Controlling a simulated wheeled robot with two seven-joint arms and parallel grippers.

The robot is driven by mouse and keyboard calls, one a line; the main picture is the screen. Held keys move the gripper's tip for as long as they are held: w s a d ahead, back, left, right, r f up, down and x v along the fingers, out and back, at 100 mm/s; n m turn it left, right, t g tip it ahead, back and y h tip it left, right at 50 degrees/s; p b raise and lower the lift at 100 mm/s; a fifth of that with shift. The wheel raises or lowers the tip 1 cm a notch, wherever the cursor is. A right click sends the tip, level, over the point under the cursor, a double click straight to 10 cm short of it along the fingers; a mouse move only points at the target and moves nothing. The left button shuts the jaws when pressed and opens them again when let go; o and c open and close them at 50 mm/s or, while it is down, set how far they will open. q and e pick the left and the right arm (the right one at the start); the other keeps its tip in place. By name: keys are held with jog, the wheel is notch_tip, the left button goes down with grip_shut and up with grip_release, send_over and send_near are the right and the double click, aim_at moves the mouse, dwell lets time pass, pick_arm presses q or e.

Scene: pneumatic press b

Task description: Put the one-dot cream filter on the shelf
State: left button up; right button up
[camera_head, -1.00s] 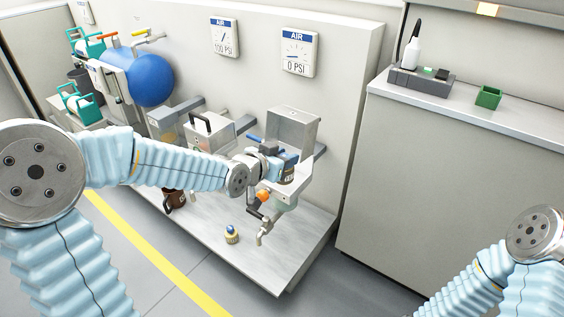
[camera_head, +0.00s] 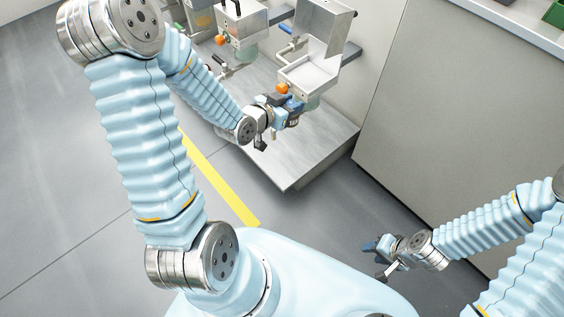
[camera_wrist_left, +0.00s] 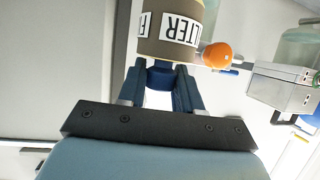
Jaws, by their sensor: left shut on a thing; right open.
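My left gripper (camera_head: 284,108) is shut on a filter; in the left wrist view the gripper (camera_wrist_left: 160,85) grips the filter's blue end. The filter (camera_wrist_left: 178,30) is a taupe-brown cylinder with a white label reading FILTER, upside down; no dots show. In the head view it is small and dark at the jaws, above the grey metal shelf (camera_head: 315,150). No separate cream filter is visible; my left wrist covers part of the shelf. My right gripper (camera_head: 376,262) is open and empty above the floor at the lower right.
An open metal box with a white inside (camera_head: 308,72) stands just behind my left gripper. An orange knob (camera_head: 282,88) sits close to the jaws; it also shows in the left wrist view (camera_wrist_left: 217,56). A grey cabinet (camera_head: 445,110) is on the right. The shelf's front right is clear.

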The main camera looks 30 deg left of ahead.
pick_arm(q)
jog(key=s+a+f+n+y+b, duration=0.1)
jog(key=s+a+f+b, duration=0.15)
jog(key=s+f, duration=0.45)
jog(key=s+a+f+n+y+b, duration=0.15)
jog(key=a+f, duration=0.25)
jog(key=f, duration=0.8)
jog(key=s+a+f+n+y+b, duration=0.1)
jog(key=s+a+f+b, duration=0.15)
jog(key=s+f, duration=0.45)
jog(key=shift+m+t, duration=0.25)
jog(key=shift+t, duration=0.05)
jog(key=w, duration=0.5)
jog(key=w+f, duration=0.1)
jog(key=w, duration=0.4)
jog(key=w+a, duration=0.1)
jog(key=w, duration=0.4)
jog(key=shift+w+f, duration=0.1)
jog(key=shift+f, duration=0.3)
jog(key=w, duration=0.4)
jog(key=shift+w+f, duration=0.1)
jog(key=shift+w, duration=0.05)
jog(key=shift+f+b, duration=0.3)
jog(key=shift+f, duration=0.3)
jog(key=shift+f, duration=0.15)
jog(key=o, duration=1)
jog(key=shift+o, duration=0.2)
